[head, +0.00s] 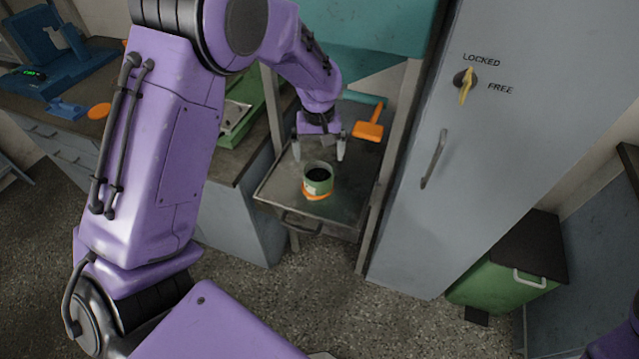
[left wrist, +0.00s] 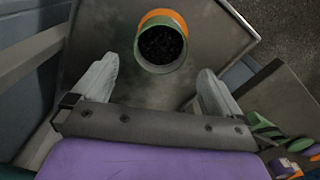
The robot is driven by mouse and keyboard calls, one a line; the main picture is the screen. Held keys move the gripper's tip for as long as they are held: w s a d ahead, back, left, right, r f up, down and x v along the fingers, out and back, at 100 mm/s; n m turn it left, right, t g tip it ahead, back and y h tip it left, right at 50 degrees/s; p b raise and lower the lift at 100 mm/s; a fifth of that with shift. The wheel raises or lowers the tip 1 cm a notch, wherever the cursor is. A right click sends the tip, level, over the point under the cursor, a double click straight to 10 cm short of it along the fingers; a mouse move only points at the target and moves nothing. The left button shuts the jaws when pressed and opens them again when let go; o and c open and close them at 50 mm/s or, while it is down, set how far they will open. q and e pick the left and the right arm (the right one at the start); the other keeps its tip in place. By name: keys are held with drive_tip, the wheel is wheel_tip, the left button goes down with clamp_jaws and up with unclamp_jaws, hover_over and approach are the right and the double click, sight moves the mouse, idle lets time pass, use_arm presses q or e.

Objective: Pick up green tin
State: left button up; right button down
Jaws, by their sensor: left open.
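The green tin (head: 318,179) stands upright on a metal tray (head: 346,205) and has an orange band at its base. Its open top shows dark grainy contents. My left gripper (head: 320,150) is open and empty, just behind and above the tin. In the left wrist view the tin (left wrist: 162,45) lies ahead of the open fingers (left wrist: 157,85), apart from both, roughly midway between their lines. A purple part at the lower right edge of the head view may be my right arm; no right gripper shows.
An orange-headed tool (head: 369,130) lies at the tray's back right. A grey cabinet with a handle (head: 434,160) and a yellow LOCKED/FREE knob (head: 466,84) stands right of the tray. A green bin (head: 505,272) is at lower right. A worktop (head: 235,150) adjoins at left.

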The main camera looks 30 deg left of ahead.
sight(318, 176)
use_arm(q)
wheel_tip(318, 176, down, 10)
drive_tip(key=shift+r+p, duration=0.2)
drive_tip(key=shift+p, duration=0.45)
drive_tip(key=shift+r, duration=0.1)
drive_tip(key=c, duration=1.1)
